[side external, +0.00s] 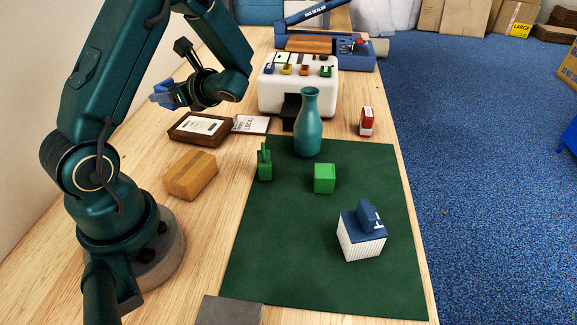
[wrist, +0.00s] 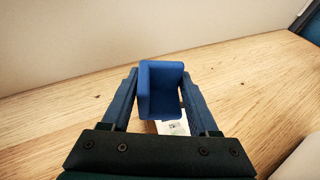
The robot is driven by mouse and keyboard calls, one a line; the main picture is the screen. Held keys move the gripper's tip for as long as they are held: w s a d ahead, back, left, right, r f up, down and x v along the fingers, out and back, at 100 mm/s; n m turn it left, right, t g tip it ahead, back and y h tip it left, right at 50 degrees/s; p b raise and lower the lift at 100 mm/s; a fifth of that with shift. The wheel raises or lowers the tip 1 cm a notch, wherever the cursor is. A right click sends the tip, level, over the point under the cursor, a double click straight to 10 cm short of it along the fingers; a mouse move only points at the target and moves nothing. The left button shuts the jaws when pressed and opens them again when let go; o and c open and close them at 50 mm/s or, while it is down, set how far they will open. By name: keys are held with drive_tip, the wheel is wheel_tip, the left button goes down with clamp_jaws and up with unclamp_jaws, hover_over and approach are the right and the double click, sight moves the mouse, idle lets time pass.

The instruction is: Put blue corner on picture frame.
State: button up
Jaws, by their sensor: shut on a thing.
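The blue corner (wrist: 165,92) is an L-shaped blue piece between the two fingers of my gripper (wrist: 160,84) in the wrist view. My gripper is shut on it. In the side view my gripper (side external: 164,95) is in the air above and left of the picture frame, with the blue corner hard to tell from the fingers. The picture frame (side external: 180,134) has a dark brown border and a white insert and lies on the wooden table. Part of its white insert (wrist: 173,128) shows below the blue corner in the wrist view.
A teal vase (side external: 308,135), green blocks (side external: 324,178) and a blue-and-white block (side external: 361,240) stand on the green mat (side external: 290,270). A white machine (side external: 325,98) stands behind.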

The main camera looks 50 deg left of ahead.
hover_over(198, 124)
wheel_tip(198, 124, down, 3)
drive_tip(key=shift+r, duration=0.1)
drive_tip(key=shift+f, duration=1.9)
drive_tip(key=o, duration=1.2)
drive_tip(key=shift+o, duration=0.2)
